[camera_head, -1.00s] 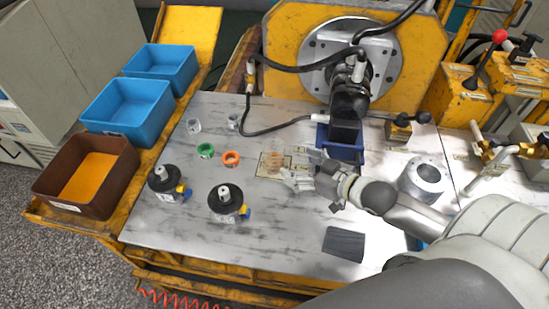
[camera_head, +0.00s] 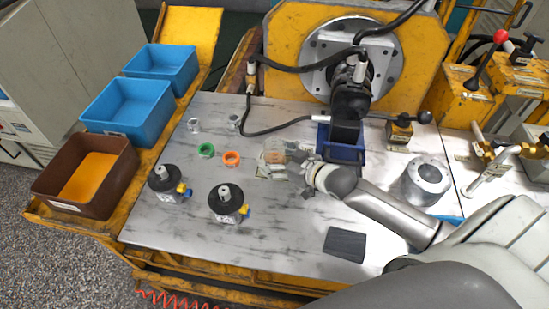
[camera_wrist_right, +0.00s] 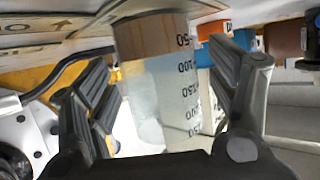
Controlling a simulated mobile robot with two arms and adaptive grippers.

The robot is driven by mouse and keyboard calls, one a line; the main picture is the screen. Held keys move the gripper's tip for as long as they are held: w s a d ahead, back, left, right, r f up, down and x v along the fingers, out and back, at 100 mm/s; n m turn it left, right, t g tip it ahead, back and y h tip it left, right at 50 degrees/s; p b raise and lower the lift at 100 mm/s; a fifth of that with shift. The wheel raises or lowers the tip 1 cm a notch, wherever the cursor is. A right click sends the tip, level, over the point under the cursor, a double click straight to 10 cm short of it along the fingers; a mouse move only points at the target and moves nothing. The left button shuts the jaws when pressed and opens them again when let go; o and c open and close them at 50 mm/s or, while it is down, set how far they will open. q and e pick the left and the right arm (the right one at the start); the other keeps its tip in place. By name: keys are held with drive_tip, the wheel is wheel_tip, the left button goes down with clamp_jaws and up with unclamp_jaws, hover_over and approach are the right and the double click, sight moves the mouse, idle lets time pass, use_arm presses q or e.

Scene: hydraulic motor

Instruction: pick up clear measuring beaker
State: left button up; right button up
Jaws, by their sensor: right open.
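The clear measuring beaker (camera_head: 272,152) stands near the middle of the metal table in the head view, partly covered by my right gripper. In the right wrist view the beaker (camera_wrist_right: 158,90) shows large, with printed volume marks and a brownish band at one end. My right gripper (camera_head: 287,161) reaches it from the right. Its two dark fingers (camera_wrist_right: 165,95) are spread on either side of the beaker. I cannot tell whether either finger touches it. My left gripper is not in view.
An orange ring (camera_head: 231,159) and a green ring (camera_head: 206,150) lie left of the beaker. Two black-topped cylinders (camera_head: 228,204) stand nearer the front. A dark blue bin (camera_head: 341,151) and the machine stand behind my gripper. The table's front middle is mostly clear.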

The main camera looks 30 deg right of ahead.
drive_tip(key=shift+w+a, duration=0.1)
drive_tip(key=shift+w, duration=0.15)
drive_tip(key=c, duration=1.1)
drive_tip(key=shift+c, duration=0.2)
